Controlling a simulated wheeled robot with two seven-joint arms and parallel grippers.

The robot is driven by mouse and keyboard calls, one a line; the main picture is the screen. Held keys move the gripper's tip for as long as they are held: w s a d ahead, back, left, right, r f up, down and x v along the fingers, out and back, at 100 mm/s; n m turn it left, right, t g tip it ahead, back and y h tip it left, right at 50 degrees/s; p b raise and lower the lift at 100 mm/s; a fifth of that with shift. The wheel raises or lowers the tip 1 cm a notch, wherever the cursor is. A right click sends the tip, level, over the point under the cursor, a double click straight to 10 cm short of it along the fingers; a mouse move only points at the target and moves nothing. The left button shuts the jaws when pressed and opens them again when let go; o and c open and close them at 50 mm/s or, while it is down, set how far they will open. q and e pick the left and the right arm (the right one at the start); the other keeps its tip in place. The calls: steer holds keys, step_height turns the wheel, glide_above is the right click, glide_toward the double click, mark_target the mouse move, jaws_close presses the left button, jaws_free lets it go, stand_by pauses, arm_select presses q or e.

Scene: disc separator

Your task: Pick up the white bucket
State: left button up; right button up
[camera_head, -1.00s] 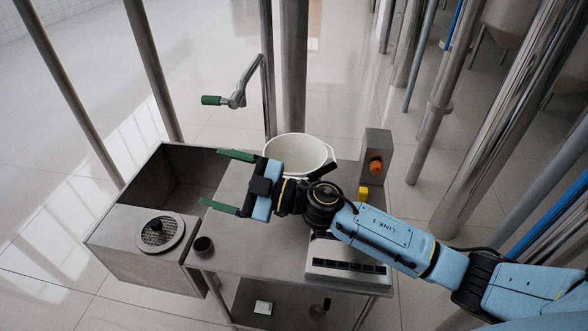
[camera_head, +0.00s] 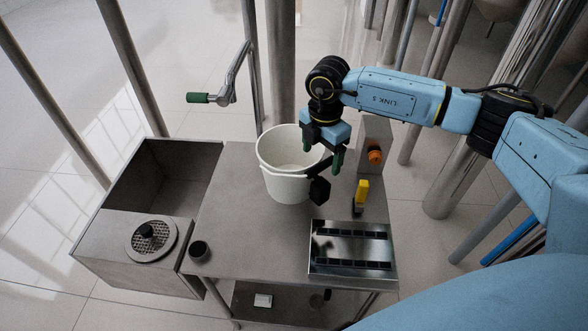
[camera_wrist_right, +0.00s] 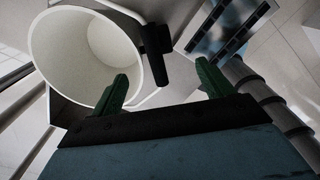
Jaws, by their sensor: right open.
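The white bucket (camera_head: 287,184) stands upright on the steel table, with its open mouth up. A black handle or grip (camera_head: 319,190) sticks out on its right side. My right gripper (camera_head: 324,156) points down above the bucket's right rim, near the handle. Its green fingers are apart with nothing between them. In the right wrist view the bucket (camera_wrist_right: 45,50) fills the upper left, with the black handle (camera_wrist_right: 154,45) beyond the open fingers (camera_wrist_right: 163,85). I cannot tell whether a finger touches the rim. My left gripper is not in view.
The steel table (camera_head: 232,225) holds a slotted metal box (camera_head: 350,262), a yellow object (camera_head: 361,195), a post with an orange knob (camera_head: 374,140) and a small dark cup (camera_head: 199,250). A steel basin (camera_head: 165,180) is at left. A green-handled crank (camera_head: 210,98) stands behind.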

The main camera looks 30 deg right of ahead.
glide_above(318, 179)
steer(key=f, duration=0.4)
steer(key=shift+s+f, duration=0.15)
steer(key=shift+s, duration=0.1)
steer(key=f, duration=0.5)
steer(key=shift+w, duration=0.3)
